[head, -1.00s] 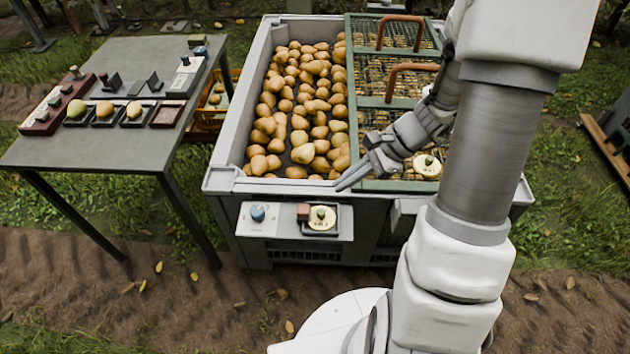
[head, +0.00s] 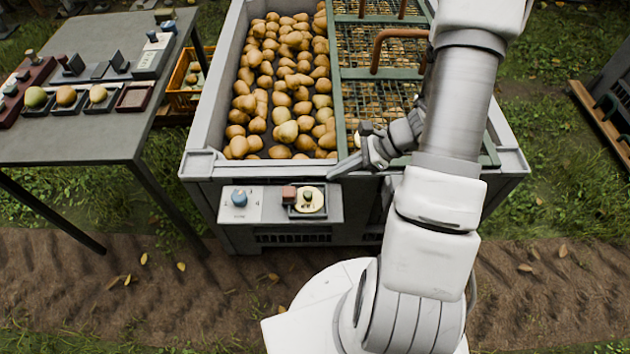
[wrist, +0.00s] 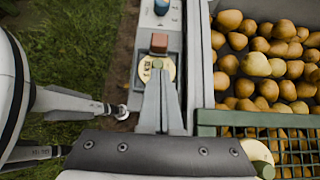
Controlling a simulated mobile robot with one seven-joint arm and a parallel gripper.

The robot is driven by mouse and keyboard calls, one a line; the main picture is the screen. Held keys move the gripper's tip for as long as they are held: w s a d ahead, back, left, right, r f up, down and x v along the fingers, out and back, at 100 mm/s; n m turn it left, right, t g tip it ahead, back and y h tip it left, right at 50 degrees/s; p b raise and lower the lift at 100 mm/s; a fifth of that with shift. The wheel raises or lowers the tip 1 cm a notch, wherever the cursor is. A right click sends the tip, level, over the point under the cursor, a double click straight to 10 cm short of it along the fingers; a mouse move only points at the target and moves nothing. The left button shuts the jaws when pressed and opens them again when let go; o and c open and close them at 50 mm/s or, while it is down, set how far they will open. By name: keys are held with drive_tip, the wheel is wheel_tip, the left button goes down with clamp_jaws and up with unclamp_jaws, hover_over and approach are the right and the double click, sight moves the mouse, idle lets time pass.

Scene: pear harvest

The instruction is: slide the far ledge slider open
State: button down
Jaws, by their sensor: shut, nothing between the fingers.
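On the front ledge of the crate, a slider with a red-brown block (head: 289,195) stands at the left end of a dark frame, beside a round cream disc (head: 309,200). The block also shows in the wrist view (wrist: 159,43), with the disc (wrist: 168,68) just below it. I cannot tell for sure whether this is the far ledge slider; my arm hides the ledge further right. My gripper (head: 335,173) is shut and empty, above the crate's front rim to the right of the disc. In the wrist view its fingertips (wrist: 158,72) overlap the disc; contact cannot be told.
A blue knob (head: 239,198) sits left of the slider. The crate (head: 203,140) holds many pears, with a green-framed mesh lid (head: 338,110) with brown handles over its right part. A grey table (head: 80,145) with trays and devices stands left. Grass and soil lie in front.

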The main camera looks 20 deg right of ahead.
sight(288, 191)
drive_tip(key=b+x, duration=0.3)
drive_tip(key=x, duration=0.6)
drive_tip(key=shift+a+f, duration=0.15)
drive_tip(key=shift+f, duration=0.05)
drive_tip(key=shift+a, duration=0.1)
drive_tip(key=shift+w+a+f+b, duration=0.1)
drive_tip(key=shift+w+a+b, duration=0.15)
drive_tip(key=shift+a, duration=0.3)
drive_tip(key=shift+w+a+b, duration=0.15)
drive_tip(key=shift+a+b, duration=0.05)
drive_tip(key=shift+a, duration=0.7)
